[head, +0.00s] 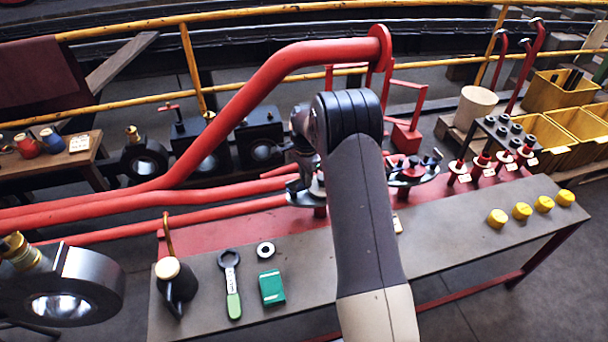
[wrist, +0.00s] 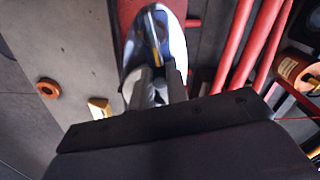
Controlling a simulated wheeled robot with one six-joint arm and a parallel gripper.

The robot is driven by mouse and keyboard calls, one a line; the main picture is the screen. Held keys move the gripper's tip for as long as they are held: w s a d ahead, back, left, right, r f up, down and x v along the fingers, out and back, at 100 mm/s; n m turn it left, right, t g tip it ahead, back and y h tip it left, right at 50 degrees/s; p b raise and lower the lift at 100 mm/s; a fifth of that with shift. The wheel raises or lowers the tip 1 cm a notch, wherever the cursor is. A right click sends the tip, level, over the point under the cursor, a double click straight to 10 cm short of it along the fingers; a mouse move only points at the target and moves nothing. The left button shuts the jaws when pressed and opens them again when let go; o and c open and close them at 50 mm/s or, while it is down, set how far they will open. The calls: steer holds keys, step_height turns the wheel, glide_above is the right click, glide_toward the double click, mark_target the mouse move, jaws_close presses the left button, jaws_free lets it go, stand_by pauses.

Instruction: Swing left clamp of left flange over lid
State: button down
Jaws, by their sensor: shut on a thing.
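The left flange (head: 296,196) sits at the bench's back edge, on the red pipework, partly hidden behind my arm in the head view. In the wrist view its shiny round metal top (wrist: 150,28) lies just ahead of my fingers. My gripper (wrist: 159,78) is at the near rim of this flange, shut on a small part that I take as the left clamp; the fingers hide most of it. Whether the clamp lies over the lid or beside it cannot be told. The right flange (head: 412,172), with upright clamp bolts, stands right of my arm.
The grey bench (head: 450,240) carries a black oil can (head: 176,285), a green-handled wrench (head: 231,285), a ring (head: 265,249), a green box (head: 271,287) and several yellow caps (head: 521,210). A thick red pipe (head: 235,110) rises behind the left flange.

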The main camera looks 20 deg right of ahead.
steer(key=shift+s+m, duration=0.35)
steer(key=shift+m, duration=0.65)
steer(key=c, duration=1.4)
jaws_free()
step_height(320, 180, up, 11)
steer(key=shift+f, duration=0.1)
steer(key=shift+f, duration=0.1)
step_height(320, 180, down, 11)
steer(key=shift+s+r, duration=0.1)
steer(key=shift+r, duration=0.1)
